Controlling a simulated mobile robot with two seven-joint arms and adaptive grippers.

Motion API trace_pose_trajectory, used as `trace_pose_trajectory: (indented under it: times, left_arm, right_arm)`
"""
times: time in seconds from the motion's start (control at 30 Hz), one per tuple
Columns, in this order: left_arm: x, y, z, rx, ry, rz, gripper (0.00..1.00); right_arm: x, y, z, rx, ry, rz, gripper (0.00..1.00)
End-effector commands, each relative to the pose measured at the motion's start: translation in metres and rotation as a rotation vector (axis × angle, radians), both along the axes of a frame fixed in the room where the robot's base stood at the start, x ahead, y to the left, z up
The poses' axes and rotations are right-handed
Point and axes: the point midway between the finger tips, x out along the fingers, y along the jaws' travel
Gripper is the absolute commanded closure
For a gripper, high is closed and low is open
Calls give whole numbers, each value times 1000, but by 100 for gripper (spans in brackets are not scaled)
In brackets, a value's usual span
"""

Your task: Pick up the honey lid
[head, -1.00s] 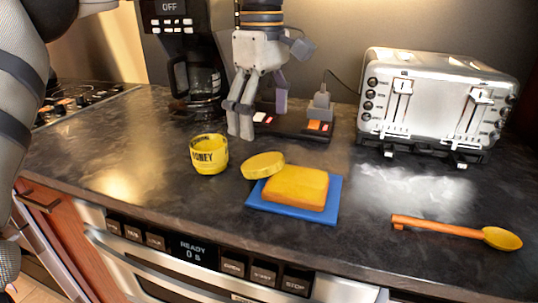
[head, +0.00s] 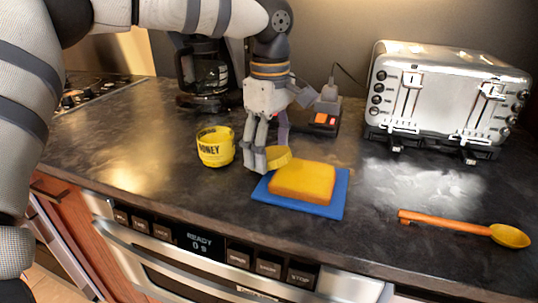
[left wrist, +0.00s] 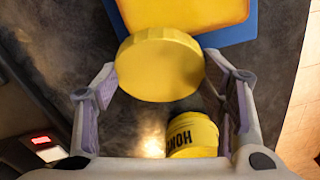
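The honey lid (head: 279,156) is a yellow disc leaning on the left end of the yellow-orange block (head: 303,181), which lies on a blue board (head: 322,209). The yellow honey jar (head: 216,151) stands upright and open to the left. My left gripper (head: 266,164) reaches down at the lid and partly hides it. My right gripper is not in view.
A silver toaster (head: 448,95) stands at the back right. A wooden spoon (head: 455,226) lies at the front right. A coffee maker (head: 205,75) stands behind the jar. A dark device with orange and red lights (head: 321,119) sits behind the gripper. The counter left of the jar is clear.

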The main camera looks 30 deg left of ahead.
Motion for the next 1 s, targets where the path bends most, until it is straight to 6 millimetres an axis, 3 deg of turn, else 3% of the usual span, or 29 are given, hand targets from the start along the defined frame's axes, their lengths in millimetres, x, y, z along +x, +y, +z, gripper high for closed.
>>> trace_pose_trajectory:
  times: [0.27, 0.47, 0.7, 0.83, 1.0]
  left_arm:
    - [0, 0, 2, 0, -1, 0, 46]
    - [1, 0, 30, 0, -4, 0, 46]
    - [-44, -29, 99, 0, -14, -4, 46]
    - [-79, -51, 116, 1, -13, -5, 46]
    - [-105, -70, 125, 1, -1, -3, 46]
  right_arm:
    - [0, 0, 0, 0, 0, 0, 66]
    - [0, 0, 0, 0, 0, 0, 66]
    - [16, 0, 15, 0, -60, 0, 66]
    - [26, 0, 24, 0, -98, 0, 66]
    - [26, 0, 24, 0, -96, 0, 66]
